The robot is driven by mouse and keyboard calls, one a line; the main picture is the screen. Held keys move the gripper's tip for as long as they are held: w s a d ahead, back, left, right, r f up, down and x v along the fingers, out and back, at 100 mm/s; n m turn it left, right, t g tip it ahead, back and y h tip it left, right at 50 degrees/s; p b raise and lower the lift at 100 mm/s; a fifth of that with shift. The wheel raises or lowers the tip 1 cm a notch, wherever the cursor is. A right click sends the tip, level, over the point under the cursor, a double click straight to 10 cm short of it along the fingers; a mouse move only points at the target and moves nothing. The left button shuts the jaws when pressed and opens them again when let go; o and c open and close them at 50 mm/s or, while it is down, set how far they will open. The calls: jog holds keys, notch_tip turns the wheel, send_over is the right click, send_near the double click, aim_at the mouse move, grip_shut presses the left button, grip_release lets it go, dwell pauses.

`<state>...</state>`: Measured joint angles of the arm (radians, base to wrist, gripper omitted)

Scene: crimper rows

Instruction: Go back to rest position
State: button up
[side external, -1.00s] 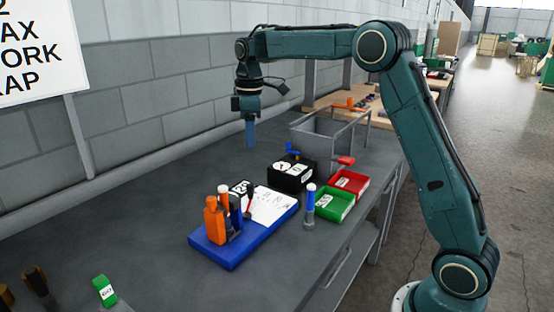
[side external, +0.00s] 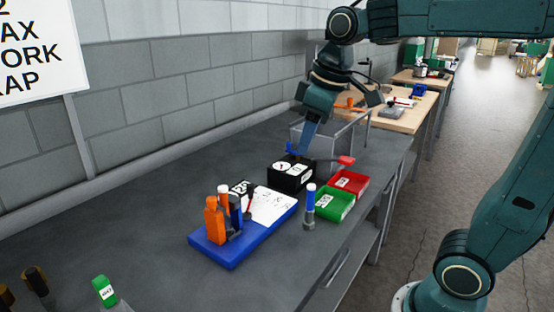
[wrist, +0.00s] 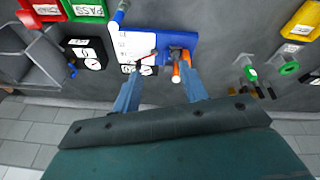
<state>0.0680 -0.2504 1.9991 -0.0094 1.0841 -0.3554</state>
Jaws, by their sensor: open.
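My gripper (side external: 306,138) is above the bench, behind the black box with round dials (side external: 291,174) in the side view. In the wrist view my gripper (wrist: 160,98) shows two blue fingers spread apart with nothing between them. The blue board (side external: 232,245) lies on the bench with a white sheet, an orange bottle-like item (side external: 213,220) and upright tools on it. The board also shows in the wrist view (wrist: 180,36), beyond the fingertips.
A green bin (side external: 335,204) and a red bin (side external: 349,182) sit near the bench's front edge. A grey open-topped frame (side external: 345,138) stands behind. The bench's left middle is clear.

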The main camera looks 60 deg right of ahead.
jog(key=s+a+f+m+t, duration=0.1)
jog(key=s+f, duration=0.2)
jog(key=s, duration=0.3)
jog(key=s+a+f+m+t, duration=0.1)
jog(key=s+f+m, duration=0.1)
jog(key=s, duration=0.5)
jog(key=shift+f, duration=0.55)
